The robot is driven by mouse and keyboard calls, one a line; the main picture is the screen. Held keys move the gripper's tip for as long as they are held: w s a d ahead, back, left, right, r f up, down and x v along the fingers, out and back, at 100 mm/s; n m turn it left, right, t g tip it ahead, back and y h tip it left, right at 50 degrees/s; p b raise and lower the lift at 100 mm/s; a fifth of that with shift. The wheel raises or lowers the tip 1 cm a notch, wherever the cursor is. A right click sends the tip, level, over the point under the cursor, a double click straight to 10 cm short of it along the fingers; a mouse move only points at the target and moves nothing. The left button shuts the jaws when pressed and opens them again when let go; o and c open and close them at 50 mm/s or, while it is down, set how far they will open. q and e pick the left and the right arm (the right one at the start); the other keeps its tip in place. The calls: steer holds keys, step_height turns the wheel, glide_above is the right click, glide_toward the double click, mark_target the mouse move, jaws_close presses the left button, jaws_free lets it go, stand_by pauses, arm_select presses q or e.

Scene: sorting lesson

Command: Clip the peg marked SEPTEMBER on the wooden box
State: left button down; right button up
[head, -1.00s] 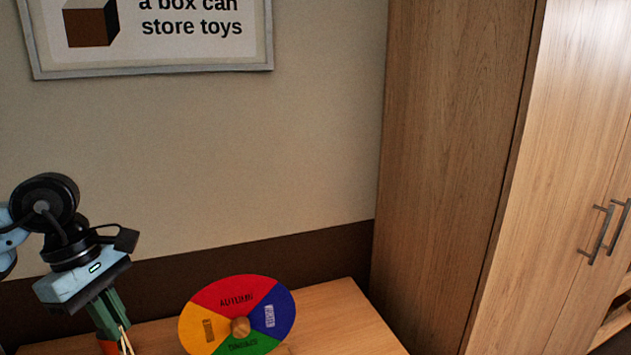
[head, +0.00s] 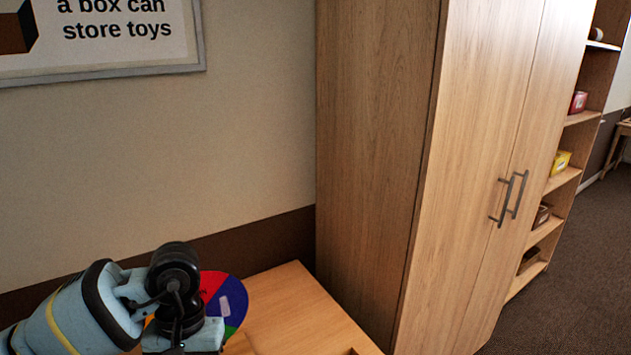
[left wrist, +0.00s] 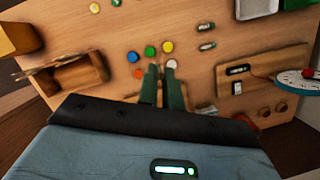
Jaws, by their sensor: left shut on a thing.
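My left gripper (left wrist: 162,72) is shut, its green fingers close together over the wooden table. The thing between its tips is small and blurred in the left wrist view; it looks like a pale wooden peg, and its marking cannot be read. In the head view my left wrist (head: 182,325) shows at the bottom, with the fingers below the picture edge. A brown open wooden box (left wrist: 97,62) stands on the table left of the fingers in the left wrist view, apart from them. My right gripper is in neither view.
A season wheel (head: 213,284) is partly hidden behind my left arm. A wooden board (left wrist: 262,85) and a round dial (left wrist: 300,84) are at right. A tall cabinet (head: 375,150) stands beside the table (head: 290,310).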

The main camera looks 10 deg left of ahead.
arm_select(q)
steer(key=s+d+f+m, duration=0.1)
steer(key=s+f, duration=0.1)
steer(key=f, duration=0.5)
steer(key=s+d+f+m, duration=0.1)
steer(key=f, duration=0.6)
steer(key=shift+s+d+m+y, duration=0.3)
steer(key=shift+s, duration=0.1)
